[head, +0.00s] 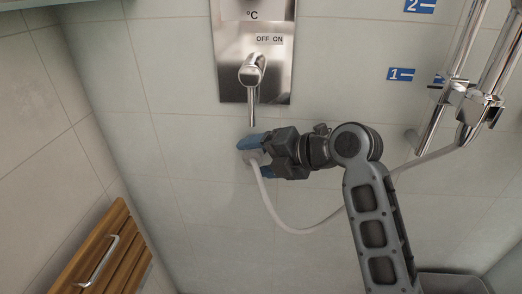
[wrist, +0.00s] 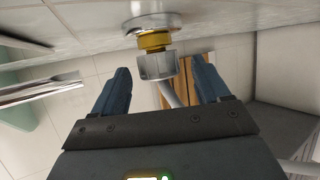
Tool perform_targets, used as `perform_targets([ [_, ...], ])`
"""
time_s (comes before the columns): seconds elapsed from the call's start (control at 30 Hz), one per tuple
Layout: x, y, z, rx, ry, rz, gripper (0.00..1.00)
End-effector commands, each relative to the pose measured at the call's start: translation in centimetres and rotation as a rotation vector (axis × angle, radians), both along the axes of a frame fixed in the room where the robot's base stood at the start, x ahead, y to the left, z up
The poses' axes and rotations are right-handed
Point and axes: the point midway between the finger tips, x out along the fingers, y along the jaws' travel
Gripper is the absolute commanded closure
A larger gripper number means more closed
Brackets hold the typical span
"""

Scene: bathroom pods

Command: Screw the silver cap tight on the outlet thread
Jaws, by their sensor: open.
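The silver cap (wrist: 157,65) is a ribbed nut on the end of a pale hose, in the upper middle of the wrist view. It sits against the brass outlet thread (wrist: 154,41), and a band of brass still shows between cap and wall flange (wrist: 152,22). My gripper (wrist: 160,82) is open, with one blue finger on each side of the cap and visible gaps to both. In the head view my gripper (head: 254,157) is at the wall below the shower valve, and it mostly hides the cap and outlet there.
The steel valve panel (head: 229,82) with its lever (head: 252,72) is just above my gripper. The hose (head: 292,231) loops down and right to the chrome rail (head: 439,110). A wooden slatted seat (head: 104,252) is at lower left. The wall below is clear.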

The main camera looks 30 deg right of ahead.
Motion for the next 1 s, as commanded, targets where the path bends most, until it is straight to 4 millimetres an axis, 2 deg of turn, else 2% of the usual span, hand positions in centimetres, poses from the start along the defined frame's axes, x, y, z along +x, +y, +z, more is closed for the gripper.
perform_targets([
  [0.17, -0.5, -0.3, 0.3, 0.000, -0.001, -0.001, 0.25],
  [0.63, -5.7, -3.0, 3.4, -0.001, -0.001, -0.002, 0.25],
  [1.0, -6.3, -3.3, 3.8, -0.002, 0.000, -0.001, 0.25],
])
